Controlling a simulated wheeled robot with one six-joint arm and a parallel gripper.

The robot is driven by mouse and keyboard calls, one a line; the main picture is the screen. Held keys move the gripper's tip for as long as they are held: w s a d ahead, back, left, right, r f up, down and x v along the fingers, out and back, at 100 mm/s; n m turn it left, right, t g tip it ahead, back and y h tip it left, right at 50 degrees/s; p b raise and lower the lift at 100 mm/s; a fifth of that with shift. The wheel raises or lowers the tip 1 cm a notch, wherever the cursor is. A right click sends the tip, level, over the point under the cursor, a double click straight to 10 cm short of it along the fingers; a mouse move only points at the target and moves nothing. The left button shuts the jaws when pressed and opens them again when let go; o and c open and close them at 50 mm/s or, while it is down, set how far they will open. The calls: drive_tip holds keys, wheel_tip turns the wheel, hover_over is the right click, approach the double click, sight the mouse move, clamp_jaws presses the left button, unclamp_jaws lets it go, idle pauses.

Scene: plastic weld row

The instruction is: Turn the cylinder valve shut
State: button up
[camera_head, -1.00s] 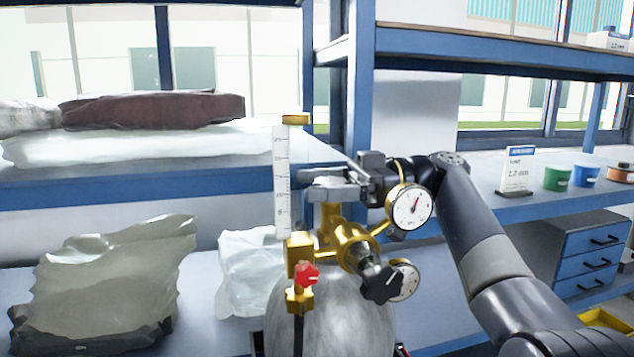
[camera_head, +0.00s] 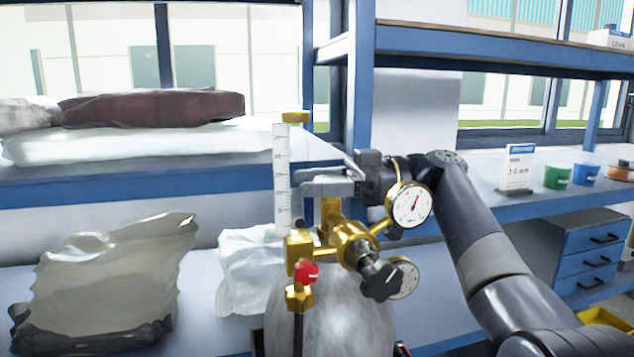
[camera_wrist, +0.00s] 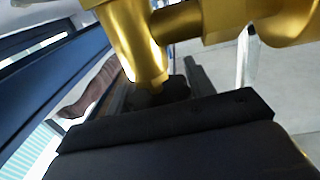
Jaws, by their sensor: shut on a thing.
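The grey gas cylinder (camera_head: 340,325) stands upright at the centre of the head view, with a brass valve and regulator body (camera_head: 350,240) on top. My gripper (camera_head: 325,186) is at the top of the valve stem, its fingers pointing left. In the wrist view, a dark round valve knob (camera_wrist: 168,92) sits at the end of the brass stem (camera_wrist: 140,50), and my gripper (camera_wrist: 165,100) is shut on it. In the head view the fingers hide the knob. Lower on the brass are a black star knob (camera_head: 380,281) and a red knob (camera_head: 307,272).
A clear flow tube (camera_head: 282,180) rises close beside my fingertips. Two gauges, upper (camera_head: 410,205) and lower (camera_head: 406,277), sit near my wrist. Plastic-wrapped bundles (camera_head: 100,280) lie left; a blue shelf frame (camera_head: 360,80) stands behind.

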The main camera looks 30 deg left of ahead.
sight(317, 177)
drive_tip(key=shift+f+m+t+y+b, duration=0.35)
drive_tip(key=shift+t+b, duration=0.25)
drive_tip(key=shift+b, duration=0.3)
drive_tip(key=shift+w+r+m+t+y+b, duration=0.15)
drive_tip(key=shift+m+t+y+b, duration=0.3)
drive_tip(key=shift+m+t+b, duration=0.55)
drive_tip(key=t+b, duration=0.1)
drive_tip(key=m+t+y+b, duration=0.1)
drive_tip(key=shift+w+a+t+b, duration=0.15)
drive_tip(key=shift+t+b, duration=0.15)
drive_tip(key=shift+w+r+m+t, duration=0.1)
drive_tip(key=shift+r+m+t, duration=0.15)
drive_tip(key=shift+m+t, duration=0.1)
drive_tip(key=o, duration=1)
drive_tip(key=shift+c, duration=0.2)
drive_tip(key=shift+r, duration=0.1)
wheel_tip(317, 177, up, 10)
drive_tip(key=p, duration=0.4)
